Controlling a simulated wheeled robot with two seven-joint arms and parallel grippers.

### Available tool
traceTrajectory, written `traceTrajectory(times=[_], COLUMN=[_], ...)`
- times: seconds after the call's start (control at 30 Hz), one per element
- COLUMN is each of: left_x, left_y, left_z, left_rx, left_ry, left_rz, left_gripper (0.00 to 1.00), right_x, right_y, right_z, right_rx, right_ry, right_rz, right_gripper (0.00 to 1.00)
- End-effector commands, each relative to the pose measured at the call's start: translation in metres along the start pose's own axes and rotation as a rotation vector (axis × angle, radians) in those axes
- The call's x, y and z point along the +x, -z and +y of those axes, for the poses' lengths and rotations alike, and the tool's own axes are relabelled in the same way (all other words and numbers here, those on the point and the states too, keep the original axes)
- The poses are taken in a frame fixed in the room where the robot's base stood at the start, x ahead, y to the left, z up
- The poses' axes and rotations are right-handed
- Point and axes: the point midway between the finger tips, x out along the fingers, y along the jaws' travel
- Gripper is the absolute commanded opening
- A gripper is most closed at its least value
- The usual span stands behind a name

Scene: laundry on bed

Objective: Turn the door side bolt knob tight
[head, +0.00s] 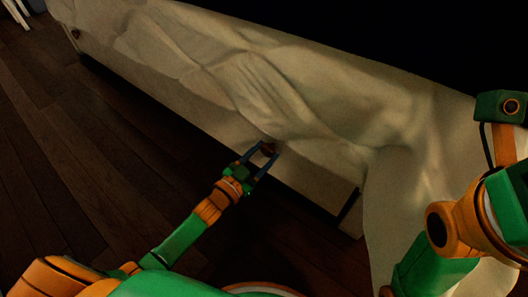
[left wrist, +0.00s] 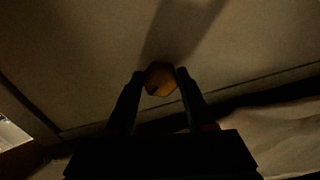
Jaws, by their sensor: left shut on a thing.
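A small dark round knob (head: 268,149) sticks out from the side panel of the bed, just under the hanging cloth. In the left wrist view the knob (left wrist: 160,78) looks orange-brown and rounded. My left gripper (head: 265,155) reaches up to the panel with one finger on each side of the knob, shut on it. In the left wrist view the gripper's fingertips (left wrist: 160,76) flank the knob closely. A second knob (head: 75,33) sits at the far left end of the panel. My right arm shows at the right edge, but its gripper fingers do not.
A pale crumpled cloth (head: 330,90) covers the bed and hangs over the panel (head: 160,90), down to the floor at the right. White furniture legs (head: 17,12) stand at the top left. The dark wood floor (head: 60,150) is clear at the left.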

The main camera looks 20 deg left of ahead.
Motion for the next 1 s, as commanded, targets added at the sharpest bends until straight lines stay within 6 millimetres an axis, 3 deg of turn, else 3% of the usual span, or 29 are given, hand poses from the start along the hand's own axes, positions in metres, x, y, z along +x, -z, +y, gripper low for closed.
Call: traceTrajectory(times=[1.0], left_x=[0.0002], left_y=[0.0009], left_z=[-0.0017], left_rx=[0.965], left_ry=[0.000], left_rz=[0.000], left_gripper=[0.00], right_x=[0.0039], right_y=[-0.0090], right_z=[0.0036], right_rx=[-0.002], right_ry=[0.000], right_rz=[-0.029], right_gripper=[0.50])
